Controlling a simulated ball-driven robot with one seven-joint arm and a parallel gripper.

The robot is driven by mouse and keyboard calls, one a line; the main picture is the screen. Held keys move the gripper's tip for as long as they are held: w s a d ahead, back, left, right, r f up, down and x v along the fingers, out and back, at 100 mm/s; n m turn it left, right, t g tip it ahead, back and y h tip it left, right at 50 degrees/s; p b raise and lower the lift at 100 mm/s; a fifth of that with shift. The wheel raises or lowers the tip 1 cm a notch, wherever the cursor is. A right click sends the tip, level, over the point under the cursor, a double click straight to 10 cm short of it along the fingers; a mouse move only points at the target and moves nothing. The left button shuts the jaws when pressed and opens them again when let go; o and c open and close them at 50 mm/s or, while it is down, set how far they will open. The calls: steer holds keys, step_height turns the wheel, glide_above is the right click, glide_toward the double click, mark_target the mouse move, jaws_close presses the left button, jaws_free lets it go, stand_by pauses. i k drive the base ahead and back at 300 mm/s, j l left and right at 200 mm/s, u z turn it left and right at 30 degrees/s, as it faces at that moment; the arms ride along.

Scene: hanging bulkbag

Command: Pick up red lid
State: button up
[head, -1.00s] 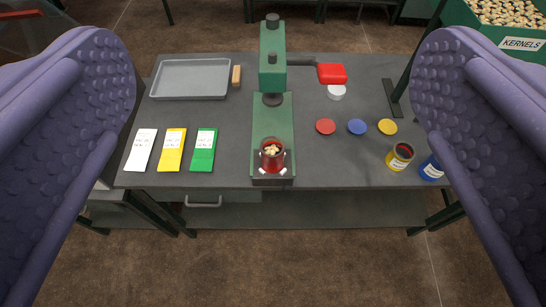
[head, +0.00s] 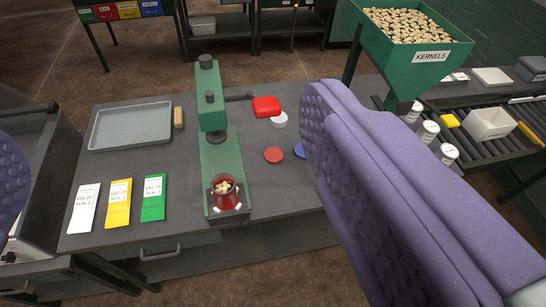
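The red lid (head: 273,155) is a small flat disc lying on the dark workbench (head: 110,215), right of the green press (head: 220,160). A blue lid (head: 300,151) lies just right of it, partly hidden by my right finger. My gripper (head: 165,165) is open and empty. Its purple right finger is large in the foreground, right of the red lid, and only an edge of the left finger shows at far left. A red can (head: 226,200) holding pale kernels stands at the foot of the press.
White, yellow and green packets and a grey tray (head: 131,126) lie at left. A green kernel hopper (head: 412,45) and roller conveyor (head: 490,118) stand at right.

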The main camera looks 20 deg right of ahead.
mark_target(274, 155)
steer(key=i+l, duration=1.4)
steer(key=i, duration=0.2)
